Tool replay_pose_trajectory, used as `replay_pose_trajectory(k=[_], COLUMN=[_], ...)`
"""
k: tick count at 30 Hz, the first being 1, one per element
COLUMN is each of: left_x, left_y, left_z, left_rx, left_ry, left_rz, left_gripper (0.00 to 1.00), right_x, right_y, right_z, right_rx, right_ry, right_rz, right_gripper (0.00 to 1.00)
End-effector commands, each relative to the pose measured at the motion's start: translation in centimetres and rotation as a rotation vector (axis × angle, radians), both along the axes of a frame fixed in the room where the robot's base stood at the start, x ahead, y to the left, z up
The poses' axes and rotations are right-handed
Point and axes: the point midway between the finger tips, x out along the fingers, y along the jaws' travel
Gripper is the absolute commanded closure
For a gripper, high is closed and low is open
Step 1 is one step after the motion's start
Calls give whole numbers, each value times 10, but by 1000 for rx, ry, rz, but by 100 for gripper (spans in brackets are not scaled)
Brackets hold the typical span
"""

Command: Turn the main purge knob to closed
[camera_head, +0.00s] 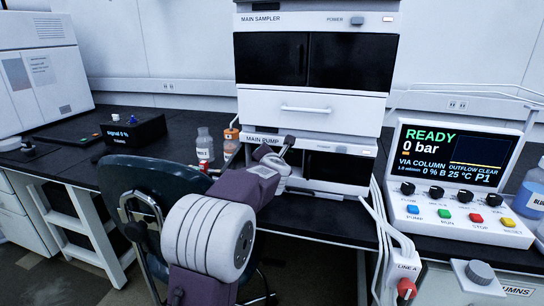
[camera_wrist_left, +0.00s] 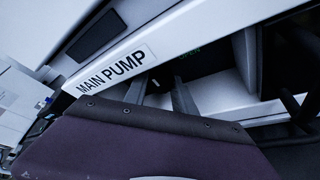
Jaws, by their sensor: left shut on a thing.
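The main pump (camera_head: 345,150) is the white-fronted unit with a dark recess, low in the middle stack; its label also shows in the wrist view (camera_wrist_left: 112,70). My left gripper (camera_head: 284,152) reaches in from the front against the left part of the pump's face. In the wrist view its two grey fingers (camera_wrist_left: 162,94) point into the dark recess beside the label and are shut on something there. The main purge knob is not clearly seen; my gripper and wrist cover that spot, so its turn position cannot be read.
The main sampler (camera_head: 315,20) stands above the pump, with a white drawer (camera_head: 310,108) between. Small bottles (camera_head: 205,145) stand left of the pump. A control panel (camera_head: 455,180) reading READY, 0 bar is at right. White tubes (camera_head: 377,215) hang beside it. A chair (camera_head: 150,185) stands in front.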

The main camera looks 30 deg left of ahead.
Motion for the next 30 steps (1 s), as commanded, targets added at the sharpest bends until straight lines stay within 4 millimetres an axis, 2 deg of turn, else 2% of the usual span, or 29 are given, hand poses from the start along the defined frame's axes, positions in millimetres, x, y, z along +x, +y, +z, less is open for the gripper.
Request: replay_pose_trajectory(k=[4,5,16,25,30], left_x=[0,0,-4,-57,-74], left_y=[0,0,-3,-33,-43], left_z=[-2,-2,2,21,24], left_rx=[-4,-4,0,-1,-2], left_ry=[3,3,-1,0,2], left_rz=[-1,-1,-1,-3,-2], left_gripper=[100,60,59,59,59], right_x=[0,0,0,0,0], right_y=[0,0,0,0,0], right_z=[0,0,0,11,15], right_rx=[0,0,0,0,0], right_ry=[0,0,0,0,0], right_rz=[0,0,0,0,0], right_gripper=[100,100,100,100,100])
